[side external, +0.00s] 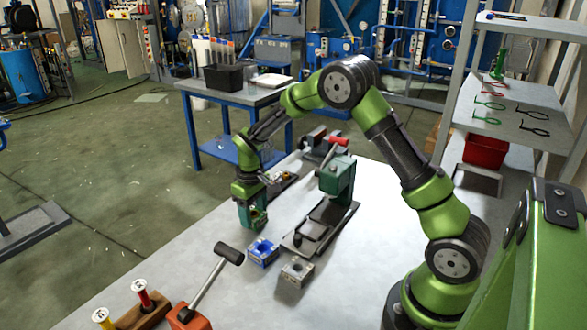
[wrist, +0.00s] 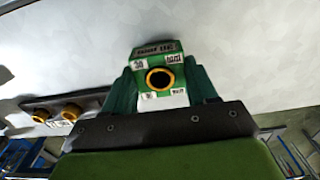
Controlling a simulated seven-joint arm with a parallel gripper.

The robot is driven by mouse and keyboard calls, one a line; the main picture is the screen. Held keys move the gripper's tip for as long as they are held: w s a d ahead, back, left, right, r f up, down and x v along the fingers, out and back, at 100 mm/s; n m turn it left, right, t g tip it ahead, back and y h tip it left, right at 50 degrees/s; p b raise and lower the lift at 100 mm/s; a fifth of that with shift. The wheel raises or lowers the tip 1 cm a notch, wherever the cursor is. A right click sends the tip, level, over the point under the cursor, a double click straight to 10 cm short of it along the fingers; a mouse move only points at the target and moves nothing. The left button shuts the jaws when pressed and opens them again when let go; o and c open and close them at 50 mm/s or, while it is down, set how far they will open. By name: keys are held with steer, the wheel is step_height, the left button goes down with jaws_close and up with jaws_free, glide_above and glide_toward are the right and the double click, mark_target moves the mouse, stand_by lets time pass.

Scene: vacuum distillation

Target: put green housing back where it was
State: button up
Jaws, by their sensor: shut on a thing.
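The green housing is a small block with labels and a gold-ringed round hole, shown in the wrist view (wrist: 158,50). My gripper (wrist: 161,88) is shut on it, one teal finger on each side. In the side view my gripper (side external: 254,216) points down near the table's far left edge, with the housing largely hidden between its fingers. It is beside and behind a blue housing (side external: 263,252). I cannot tell for sure whether the green housing touches the table. A grey housing (side external: 297,271) stands to the right of the blue one.
A green press (side external: 337,178) with a red-tipped lever stands right of my gripper. A black-headed lever tool (side external: 210,281) and a wooden rack (side external: 145,312) with red and yellow pieces are in front. A dark holder (wrist: 62,109) with gold rings shows in the wrist view. The table's right middle is clear.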

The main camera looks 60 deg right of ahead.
steer(key=shift+f, duration=0.2)
steer(key=shift+f, duration=0.15)
steer(key=o, duration=1.3)
